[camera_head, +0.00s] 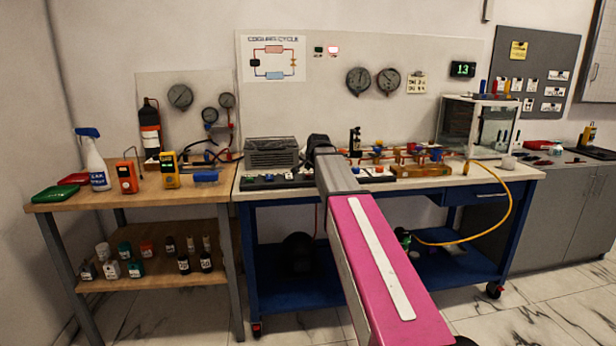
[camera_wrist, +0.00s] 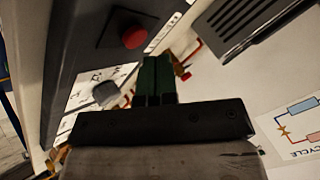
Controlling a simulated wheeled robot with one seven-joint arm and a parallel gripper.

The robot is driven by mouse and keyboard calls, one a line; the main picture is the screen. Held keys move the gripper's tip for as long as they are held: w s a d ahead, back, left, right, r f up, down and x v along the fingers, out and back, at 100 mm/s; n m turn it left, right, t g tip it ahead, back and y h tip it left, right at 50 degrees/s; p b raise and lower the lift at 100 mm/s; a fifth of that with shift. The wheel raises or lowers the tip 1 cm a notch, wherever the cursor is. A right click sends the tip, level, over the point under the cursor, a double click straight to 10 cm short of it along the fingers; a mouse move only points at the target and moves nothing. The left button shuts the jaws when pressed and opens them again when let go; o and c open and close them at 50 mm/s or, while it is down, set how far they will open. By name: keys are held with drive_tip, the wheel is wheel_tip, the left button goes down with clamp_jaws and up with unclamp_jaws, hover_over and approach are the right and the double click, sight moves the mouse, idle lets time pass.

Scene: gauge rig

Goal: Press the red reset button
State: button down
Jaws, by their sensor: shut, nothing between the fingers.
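The red button (camera_wrist: 133,38) is a round red cap on a dark square plate, set in a dark panel (camera_wrist: 85,50) at the top left of the wrist view. My gripper (camera_wrist: 160,62) shows there as two dark green fingers, closed together and empty. In that picture the fingertips lie below and right of the button; the gap in depth is hard to judge. In the head view the dark panel (camera_head: 262,182) runs along the bench's front edge. My arm reaches over it, and I cannot pick out the red button or my fingertips there.
A grey ribbed unit (camera_head: 271,153) stands behind the panel. A grey knob (camera_wrist: 106,94) is near the fingers. Red and copper piping (camera_head: 395,155) and a glass box (camera_head: 470,125) stand to the right. A wooden table (camera_head: 140,188) with bottles and meters is at left.

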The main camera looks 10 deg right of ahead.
drive_tip(key=shift+f, duration=0.15)
drive_tip(key=shift+f, duration=0.25)
drive_tip(key=shift+f, duration=0.45)
idle(1.1)
drive_tip(key=shift+r, duration=0.85)
drive_tip(key=shift+r, duration=2.55)
